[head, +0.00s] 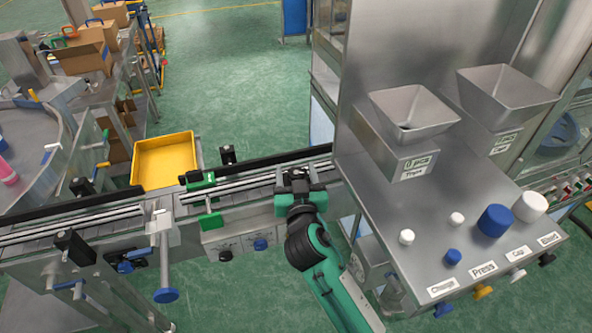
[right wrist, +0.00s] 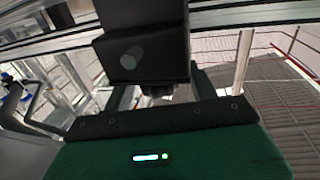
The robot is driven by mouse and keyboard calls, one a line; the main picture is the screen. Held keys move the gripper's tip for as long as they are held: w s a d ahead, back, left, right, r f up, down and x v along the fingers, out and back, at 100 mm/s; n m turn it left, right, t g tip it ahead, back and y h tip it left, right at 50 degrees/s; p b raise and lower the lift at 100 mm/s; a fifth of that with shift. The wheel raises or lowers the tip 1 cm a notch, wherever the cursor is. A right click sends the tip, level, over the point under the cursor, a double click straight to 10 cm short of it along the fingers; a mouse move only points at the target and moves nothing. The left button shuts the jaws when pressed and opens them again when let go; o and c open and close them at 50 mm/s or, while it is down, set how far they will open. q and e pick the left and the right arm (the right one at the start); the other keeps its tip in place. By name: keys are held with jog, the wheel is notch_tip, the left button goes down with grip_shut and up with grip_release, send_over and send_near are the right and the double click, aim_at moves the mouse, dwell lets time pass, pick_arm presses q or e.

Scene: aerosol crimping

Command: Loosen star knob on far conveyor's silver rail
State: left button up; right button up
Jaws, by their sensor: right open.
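The far conveyor's silver rail (head: 240,183) runs across the middle of the head view. My right gripper (head: 299,180) is open over this rail, beside the machine housing. In the right wrist view, a black block with a round grey spot (right wrist: 140,50) sits close in front of the gripper's green body (right wrist: 170,155). I cannot tell whether this block is the star knob's mount, and contact is unclear. The star knob cannot be made out for certain; the gripper covers that part of the rail in the head view. My left gripper is not in view.
A yellow tray (head: 165,160) stands behind the conveyor. A black clamp (head: 228,155) and green brackets (head: 208,221) sit along the rail. The steel machine with two hoppers (head: 412,112) stands close at right. A blue-knobbed post (head: 165,295) stands at front left.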

jog(key=c, duration=1)
jog(key=shift+o, duration=0.2)
jog(key=n+y+p, duration=0.2)
jog(key=y+p, duration=0.1)
jog(key=n+g+y+p, duration=0.1)
jog(key=shift+w+d+r+y, duration=0.1)
jog(key=shift+r+y, duration=0.15)
jog(key=shift+y, duration=0.05)
jog(key=shift+f+n+g+y+p, duration=0.15)
jog(key=shift+n+g+y+p, duration=0.35)
jog(key=shift+n+y+p, duration=0.4)
jog(key=o, duration=1)
jog(key=shift+c, duration=0.2)
jog(key=shift+s+d+f+b, duration=0.2)
jog(key=shift+s+b, duration=0.15)
jog(key=shift+s, duration=0.1)
jog(key=b+v, duration=0.2)
jog(key=v, duration=0.4)
jog(key=shift+s+d, duration=0.15)
jog(key=shift+s, duration=0.05)
